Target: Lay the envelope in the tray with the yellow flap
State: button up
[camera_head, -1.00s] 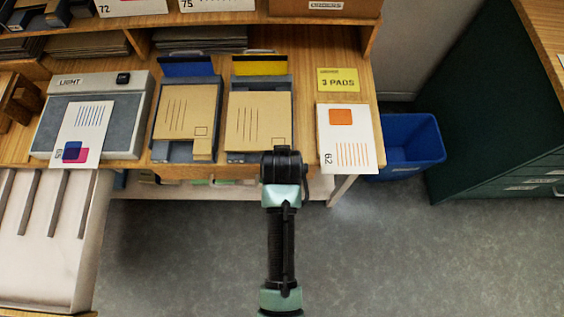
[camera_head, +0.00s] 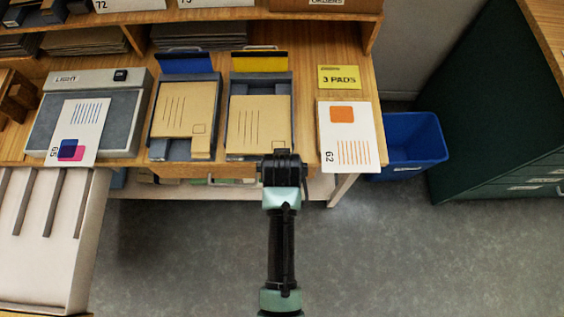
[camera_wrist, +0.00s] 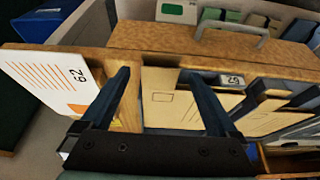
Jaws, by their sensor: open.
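The tray with the yellow flap (camera_head: 262,77) stands near the table's front edge, its flap raised at the back. A tan envelope (camera_head: 258,120) with dark lines lies in it, toward the front; its near right corner is hidden by my gripper. In the wrist view the envelope (camera_wrist: 178,107) shows between the fingers. My gripper (camera_head: 283,155) is open at the tray's front right corner; its fingers (camera_wrist: 165,95) are spread in the wrist view. I cannot tell whether they touch the envelope. The blue-flap tray (camera_head: 187,78) to the left holds another tan envelope (camera_head: 185,110).
A white card marked 62 (camera_head: 346,155) and a yellow 3 PADS label (camera_head: 339,77) lie on the right. A light box (camera_head: 115,110) with card 65 is at left. A shelf (camera_head: 300,19) runs behind. A blue bin (camera_head: 415,140) stands on the floor.

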jog(key=shift+r, duration=0.1)
jog(key=p+v, duration=0.1)
jog(key=v, duration=1.1)
jog(key=shift+s+r, duration=0.15)
jog(key=shift+r, duration=0.25)
